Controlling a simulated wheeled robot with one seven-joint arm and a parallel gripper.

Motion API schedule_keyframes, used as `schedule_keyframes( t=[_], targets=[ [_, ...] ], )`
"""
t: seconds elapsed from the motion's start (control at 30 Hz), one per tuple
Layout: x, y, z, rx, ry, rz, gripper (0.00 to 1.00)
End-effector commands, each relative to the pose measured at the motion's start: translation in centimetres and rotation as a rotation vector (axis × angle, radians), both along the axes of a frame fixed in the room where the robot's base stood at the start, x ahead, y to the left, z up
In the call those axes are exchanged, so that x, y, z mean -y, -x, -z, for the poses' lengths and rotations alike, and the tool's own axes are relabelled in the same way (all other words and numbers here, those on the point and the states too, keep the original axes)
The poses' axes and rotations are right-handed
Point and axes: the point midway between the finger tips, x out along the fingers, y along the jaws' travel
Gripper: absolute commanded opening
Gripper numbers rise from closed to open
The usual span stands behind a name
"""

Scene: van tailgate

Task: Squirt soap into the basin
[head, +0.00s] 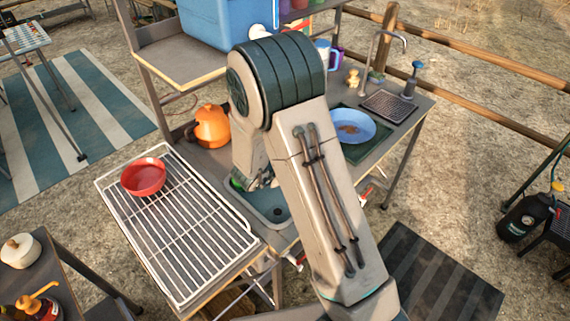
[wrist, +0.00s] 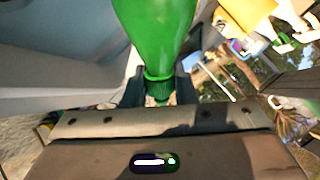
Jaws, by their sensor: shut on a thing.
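A green bottle (wrist: 155,30) is between the fingers of my gripper (wrist: 158,92) in the wrist view. The fingers are shut at its narrow ribbed neck, and its wider body fills the top middle. In the head view only a bit of green (head: 237,184) shows beside my gripper (head: 256,182), at the basin's left edge. The basin (head: 270,203) is a blue-grey sink set in the counter, with a dark drain. My arm hides much of it. I cannot tell the bottle's exact tilt or whether soap is coming out.
A wire rack (head: 190,245) with a red bowl (head: 143,177) lies left of the basin. A blue plate (head: 353,126), a drain grate (head: 388,107) and a tap (head: 378,50) are to the right. A blue cooler (head: 215,25) sits on the shelf above.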

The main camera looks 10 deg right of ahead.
Motion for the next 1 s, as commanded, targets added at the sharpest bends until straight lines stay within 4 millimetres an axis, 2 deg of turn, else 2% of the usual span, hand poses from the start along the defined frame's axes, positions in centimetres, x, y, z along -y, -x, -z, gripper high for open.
schedule_keyframes(
  t=[0.03,0.5,1.0],
  targets=[
    [0.0,0.0,0.5,0.004,-0.016,-0.001,0.00],
    [-0.2,-0.1,-0.2,0.057,-0.278,0.001,0.00],
    [-0.4,-0.1,-0.8,0.097,-0.473,-0.001,0.00]
  ],
)
